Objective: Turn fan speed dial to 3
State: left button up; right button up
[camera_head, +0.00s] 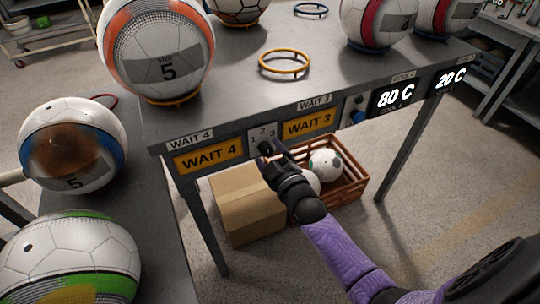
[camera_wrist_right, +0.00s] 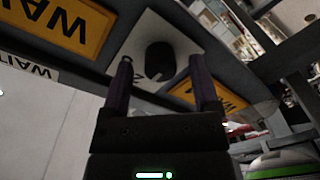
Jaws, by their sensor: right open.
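The fan speed dial is a black knob on a pale plate (camera_head: 262,133) marked 1, 2 and 3, on the table's front edge between the two yellow WAIT signs. In the right wrist view the black knob (camera_wrist_right: 160,58) shows just beyond and between the fingertips. My right gripper (camera_head: 268,150) is in front of the dial and hides part of it. In the wrist view its two fingers (camera_wrist_right: 158,75) are apart, one on each side of the knob; I cannot tell whether they touch it. The dial's pointer direction is not clear. My left gripper is not in view.
The grey table (camera_head: 225,95) carries several balls and an empty orange ring (camera_head: 284,63). Yellow WAIT 4 (camera_head: 208,158) and WAIT 3 (camera_head: 309,123) signs flank the dial. A cardboard box (camera_head: 245,205) and a brown crate (camera_head: 350,185) with balls stand below. A blue button (camera_head: 358,117) is to the right.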

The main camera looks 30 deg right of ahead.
grip_shut()
jog(key=shift+m, duration=0.7)
jog(key=m+p, duration=0.1)
jog(key=m, duration=0.1)
jog(key=shift+m, duration=0.3)
jog(key=m, duration=0.3)
jog(key=shift+p, duration=0.3)
jog(key=shift+m, duration=1.4)
jog(key=shift+f+m, duration=0.1)
jog(key=shift+m, duration=0.2)
